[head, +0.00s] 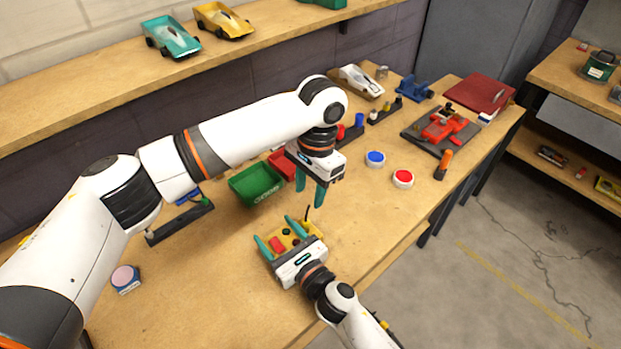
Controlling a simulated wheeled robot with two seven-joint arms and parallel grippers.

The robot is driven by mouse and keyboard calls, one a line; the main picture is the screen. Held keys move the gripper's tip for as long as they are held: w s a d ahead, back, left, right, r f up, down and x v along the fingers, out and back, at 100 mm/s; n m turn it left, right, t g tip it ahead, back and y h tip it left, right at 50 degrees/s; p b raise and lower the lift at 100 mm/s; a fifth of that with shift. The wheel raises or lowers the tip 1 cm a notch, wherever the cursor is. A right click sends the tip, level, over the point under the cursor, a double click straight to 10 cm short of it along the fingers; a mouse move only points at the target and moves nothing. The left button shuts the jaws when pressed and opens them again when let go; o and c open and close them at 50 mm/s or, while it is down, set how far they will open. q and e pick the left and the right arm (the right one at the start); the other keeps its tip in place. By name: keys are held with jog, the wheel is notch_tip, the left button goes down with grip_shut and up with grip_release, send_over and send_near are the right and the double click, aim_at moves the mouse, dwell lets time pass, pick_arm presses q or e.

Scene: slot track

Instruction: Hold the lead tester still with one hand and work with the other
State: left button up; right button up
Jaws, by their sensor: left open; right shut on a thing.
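The lead tester appears to be the small yellow box (287,233) with a red part on its top and a thin dark lead or probe standing at its right side. It sits on the front middle of the bench. My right gripper (282,235) comes from below and is shut on it, with one teal finger on each side. The gripper body hides the near side of the box. My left gripper (310,187) points down, open and empty, above and behind the box and to its right.
A green bin (257,184) and a red bin (283,164) stand behind the box. Blue (375,159) and red (403,178) buttons lie to the right. A red clamp device (443,130) is farther right. A pink-topped round thing (125,279) sits at left. The front bench is mostly clear.

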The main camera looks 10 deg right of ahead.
aim_at(306, 221)
pick_arm(q)
jog(key=f, duration=0.6)
jog(key=a+f, duration=0.1)
jog(key=f, duration=0.2)
jog(key=shift+s, duration=0.3)
grip_shut()
jog(key=c, duration=0.7)
grip_release()
grip_shut()
jog(key=shift+r, duration=0.1)
jog(key=shift+r, duration=1.95)
jog(key=shift+r, duration=0.1)
